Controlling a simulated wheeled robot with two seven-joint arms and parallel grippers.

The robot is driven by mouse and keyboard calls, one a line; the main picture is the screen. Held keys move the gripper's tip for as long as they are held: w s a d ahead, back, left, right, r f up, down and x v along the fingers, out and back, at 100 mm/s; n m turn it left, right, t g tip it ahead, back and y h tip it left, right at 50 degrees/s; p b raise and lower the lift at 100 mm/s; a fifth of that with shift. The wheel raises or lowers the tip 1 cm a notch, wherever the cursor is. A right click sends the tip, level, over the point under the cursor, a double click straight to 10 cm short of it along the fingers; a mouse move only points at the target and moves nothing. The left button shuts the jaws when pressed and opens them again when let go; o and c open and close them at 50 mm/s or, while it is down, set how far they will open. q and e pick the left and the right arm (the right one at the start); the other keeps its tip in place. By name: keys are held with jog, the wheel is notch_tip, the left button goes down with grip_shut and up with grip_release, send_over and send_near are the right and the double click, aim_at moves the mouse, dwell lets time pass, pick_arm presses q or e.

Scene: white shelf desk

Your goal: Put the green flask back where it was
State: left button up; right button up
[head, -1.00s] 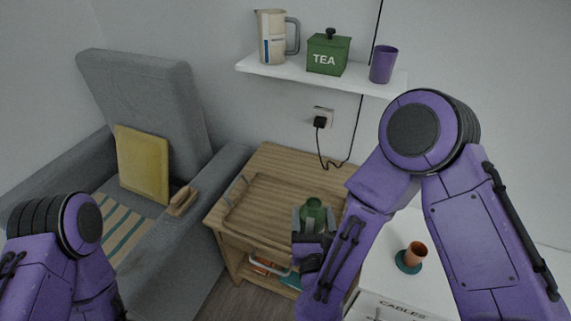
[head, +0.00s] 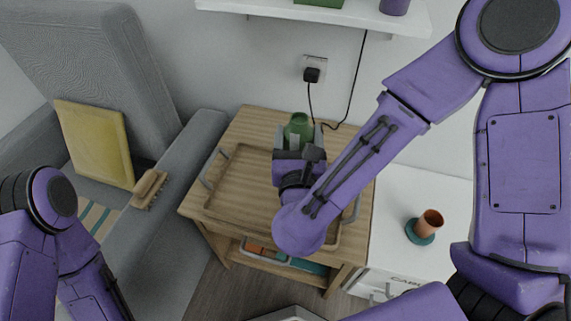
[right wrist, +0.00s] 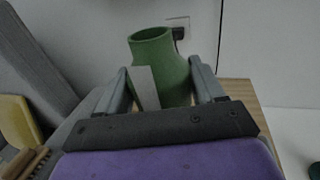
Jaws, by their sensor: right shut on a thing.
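The green flask (head: 299,126) is between the fingers of my right gripper (head: 296,140), over the back part of the wooden side table (head: 253,122). In the right wrist view the flask (right wrist: 158,62) stands roughly upright, its open mouth up, with a pale label on its side. The right gripper (right wrist: 165,88) is shut on it. The flask's base is hidden, so I cannot tell whether it touches the table. My left arm shows at the lower left of the head view, but its gripper is out of view.
A wooden tray (head: 222,205) lies on the side table, partly under my right arm. A terracotta cup (head: 430,222) on a teal saucer stands on the white cabinet (head: 395,200). A brush (head: 149,188) lies on the armchair's arm. A wall shelf (head: 320,15) is above.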

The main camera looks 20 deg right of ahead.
pick_arm(q)
notch_tip(320, 180, down, 2)
jog(key=shift+s, duration=0.1)
pick_arm(e)
jog(key=w+f, duration=0.6)
jog(key=f, duration=0.3)
jog(key=shift+a+f, duration=0.2)
jog(key=shift+a, duration=0.2)
pick_arm(q)
jog(key=shift+b, duration=0.3)
pick_arm(e)
jog(key=shift+w+f, duration=0.1)
jog(key=o, duration=1.4)
jog(key=shift+f, duration=0.1)
pick_arm(q)
jog(key=shift+f, duration=0.1)
jog(key=shift+f+b, duration=0.3)
pick_arm(e)
jog(key=v, duration=1.2)
